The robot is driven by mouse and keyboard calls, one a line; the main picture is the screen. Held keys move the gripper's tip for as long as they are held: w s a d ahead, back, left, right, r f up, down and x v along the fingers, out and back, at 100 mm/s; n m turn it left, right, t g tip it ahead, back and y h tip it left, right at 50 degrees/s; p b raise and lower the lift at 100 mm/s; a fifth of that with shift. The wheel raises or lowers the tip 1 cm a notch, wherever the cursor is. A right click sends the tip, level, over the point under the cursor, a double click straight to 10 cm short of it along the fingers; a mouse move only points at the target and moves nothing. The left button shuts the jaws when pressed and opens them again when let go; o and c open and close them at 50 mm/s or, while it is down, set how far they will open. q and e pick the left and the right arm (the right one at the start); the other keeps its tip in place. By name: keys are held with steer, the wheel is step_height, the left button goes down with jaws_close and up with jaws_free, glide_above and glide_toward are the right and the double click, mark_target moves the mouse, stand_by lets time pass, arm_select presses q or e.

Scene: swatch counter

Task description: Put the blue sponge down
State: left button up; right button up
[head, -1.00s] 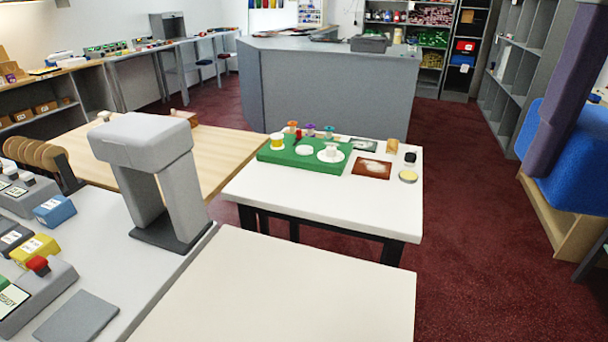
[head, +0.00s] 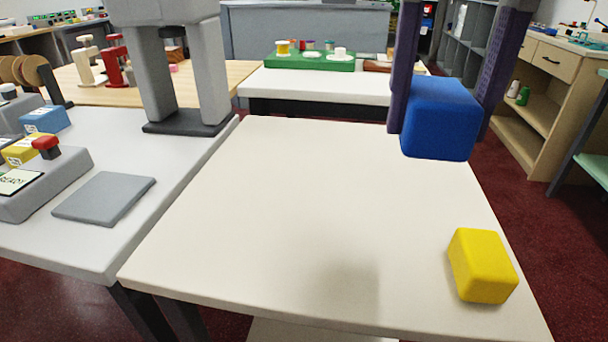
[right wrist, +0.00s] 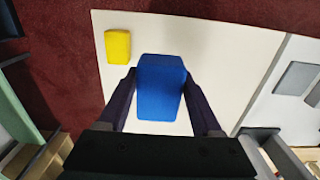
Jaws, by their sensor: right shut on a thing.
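The blue sponge (head: 438,118) is a bright blue block at the upper right of the head view. My right gripper (head: 448,105) is shut on it, one purple finger on each side. It hangs above the far right part of the cream table (head: 270,220), with a soft shadow on the tabletop. In the right wrist view the blue sponge (right wrist: 160,90) sits between the fingers of my right gripper (right wrist: 162,95), over the table (right wrist: 220,60). My left gripper is not in view.
A yellow sponge-like block (head: 482,266) lies near the table's right front edge. The middle of the table is clear. A grey counter (head: 150,200) with a grey pad (head: 104,198) and a grey stand (head: 187,127) adjoins on the left. A wooden shelf unit (head: 545,110) stands right.

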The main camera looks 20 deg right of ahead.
step_height(320, 180, down, 18)
steer(key=b, duration=0.4)
steer(key=shift+d+b, duration=0.1)
steer(key=shift+b, duration=0.3)
steer(key=shift+r, duration=0.1)
steer(key=o, duration=1.5)
steer(key=shift+c, duration=0.2)
